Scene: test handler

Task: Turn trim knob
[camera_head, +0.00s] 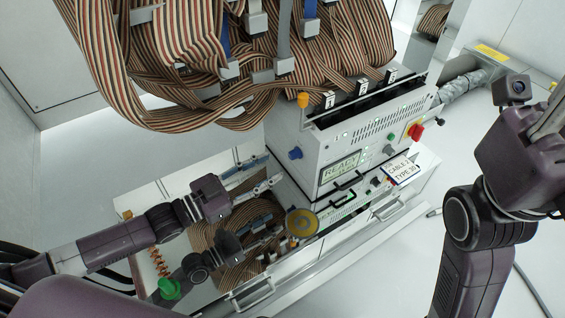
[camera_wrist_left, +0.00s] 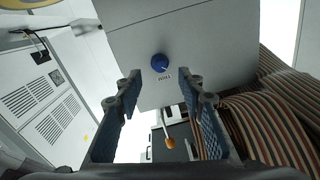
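The blue trim knob (camera_head: 295,153) sticks out of the left side wall of the white test unit (camera_head: 345,140). In the left wrist view the round knob (camera_wrist_left: 160,62) sits on a plain grey panel, with a small label that seems to read TRIM, upside down. My left gripper (camera_head: 275,171) points at that wall from the left, below and short of the knob. In the left wrist view its two blue-padded fingers (camera_wrist_left: 160,88) are spread apart with nothing between them. The knob shows just beyond and between the fingertips, not touched. My right arm is at the right; its gripper fingers are not visible.
Striped ribbon cables (camera_head: 190,60) hang above the unit, and more lie in the open drawer below my left arm. A yellow round disc (camera_head: 301,222) is below the gripper. An orange knob (camera_head: 303,100) stands at the unit's upper corner. A hanging tag (camera_head: 400,170) is in front.

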